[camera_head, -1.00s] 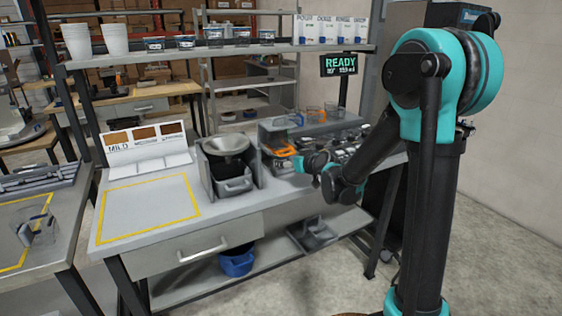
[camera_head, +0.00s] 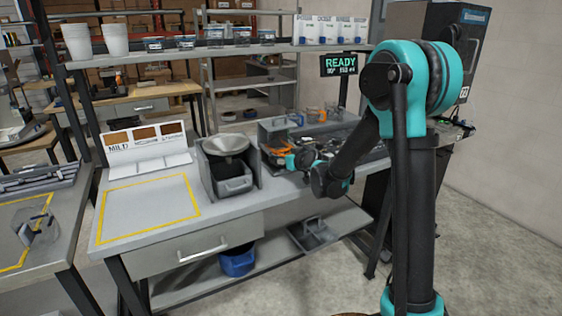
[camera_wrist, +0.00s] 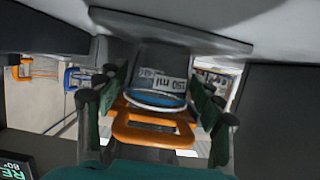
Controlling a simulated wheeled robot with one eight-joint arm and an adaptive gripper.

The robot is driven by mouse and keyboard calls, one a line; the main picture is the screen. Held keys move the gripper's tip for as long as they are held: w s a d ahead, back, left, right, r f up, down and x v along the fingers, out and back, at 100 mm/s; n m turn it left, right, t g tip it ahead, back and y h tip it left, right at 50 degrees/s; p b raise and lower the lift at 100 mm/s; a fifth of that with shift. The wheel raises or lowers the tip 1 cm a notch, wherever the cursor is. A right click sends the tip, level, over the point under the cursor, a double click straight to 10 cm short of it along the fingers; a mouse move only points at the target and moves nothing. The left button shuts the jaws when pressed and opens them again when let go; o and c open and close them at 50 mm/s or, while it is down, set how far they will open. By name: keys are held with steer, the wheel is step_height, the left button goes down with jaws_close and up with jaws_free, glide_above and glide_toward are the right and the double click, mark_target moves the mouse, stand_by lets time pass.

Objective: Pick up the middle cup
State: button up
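In the wrist view, a dark cup-like vessel (camera_wrist: 165,60) with a "150 ml" label and a blue ring lies straight ahead, between my fingers. An orange loop-shaped handle (camera_wrist: 150,128) shows in front of it. My gripper (camera_wrist: 155,100) has its two fingers apart, one on each side of the vessel; I see no clear contact. In the head view, my gripper (camera_head: 295,161) is at the front of the dispenser row (camera_head: 310,133), beside orange parts (camera_head: 279,152). The cups there are small and partly hidden, so I cannot tell which one is the middle cup.
A grey funnel unit (camera_head: 227,168) stands just left of the row. A yellow-outlined area (camera_head: 148,208) on the bench is clear. A shelf (camera_head: 220,55) with white cups and jars runs above.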

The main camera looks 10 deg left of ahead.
steer(key=c, duration=0.6)
steer(key=shift+r, duration=0.1)
